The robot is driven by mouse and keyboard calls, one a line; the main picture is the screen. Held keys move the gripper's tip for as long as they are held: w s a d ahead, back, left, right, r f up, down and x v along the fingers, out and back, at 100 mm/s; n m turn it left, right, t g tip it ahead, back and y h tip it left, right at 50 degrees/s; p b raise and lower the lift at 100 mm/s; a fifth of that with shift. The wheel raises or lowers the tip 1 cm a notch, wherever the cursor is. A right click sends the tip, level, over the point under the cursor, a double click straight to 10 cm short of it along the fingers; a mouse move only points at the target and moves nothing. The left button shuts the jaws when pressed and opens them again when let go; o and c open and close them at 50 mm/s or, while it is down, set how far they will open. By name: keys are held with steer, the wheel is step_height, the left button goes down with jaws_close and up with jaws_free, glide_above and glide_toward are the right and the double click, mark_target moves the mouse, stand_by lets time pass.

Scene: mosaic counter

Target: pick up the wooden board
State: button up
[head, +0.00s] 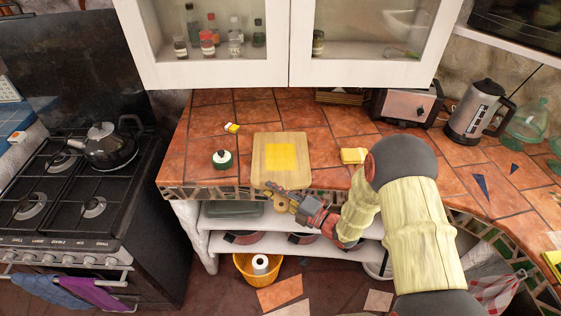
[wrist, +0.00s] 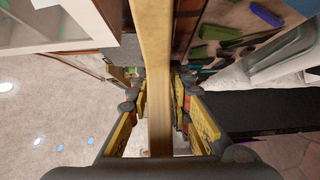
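The wooden board (head: 263,177) lies flat on the tiled counter, with a flat yellow square (head: 282,157) on it. Its front end reaches the counter's front edge and seems to overhang it. My gripper (head: 276,190) is at that front end. In the wrist view the board (wrist: 155,60) is seen edge-on, running between the two fingers of my gripper (wrist: 158,82). The fingers stand apart on either side of it, with narrow gaps that appear to remain. The exact fingertip contact is hard to see.
A green-and-white round container (head: 222,159) stands left of the board, and a small yellow item (head: 232,128) lies behind it. A yellow sponge-like block (head: 354,155) lies to the right. A toaster (head: 408,106) and kettle (head: 478,112) stand further right. Shelves (head: 300,250) are below the counter.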

jaws_close()
stand_by(0.3)
steer(key=shift+r, duration=0.1)
